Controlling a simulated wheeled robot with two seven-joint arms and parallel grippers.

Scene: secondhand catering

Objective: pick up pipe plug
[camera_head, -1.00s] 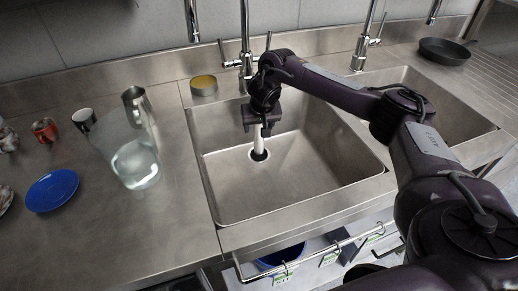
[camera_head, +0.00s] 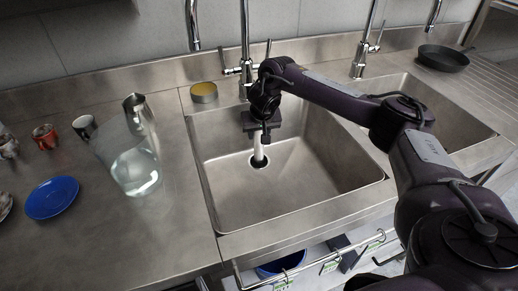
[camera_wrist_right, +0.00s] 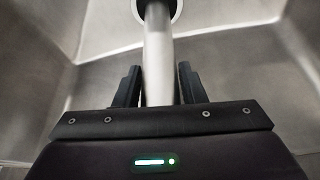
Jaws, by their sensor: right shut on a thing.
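The pipe plug (camera_head: 259,150) is a pale, slim upright tube in the left sink basin (camera_head: 320,170). Its lower end is at the dark-ringed drain (camera_head: 258,161); I cannot tell whether it is seated or slightly raised. My right gripper (camera_head: 260,135) reaches down into the basin and is shut on the tube's upper part. In the right wrist view the tube (camera_wrist_right: 158,60) runs between the two dark fingers (camera_wrist_right: 158,85) toward the drain at the top edge. My left gripper is not in view.
The basin walls surround the gripper, with a tap (camera_head: 246,60) behind. Left on the counter are a clear jug (camera_head: 135,170), metal pitcher (camera_head: 138,108), cups (camera_head: 45,136), a blue plate (camera_head: 52,197) and a yellow-topped tin (camera_head: 204,92). A pan (camera_head: 443,57) sits far right.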

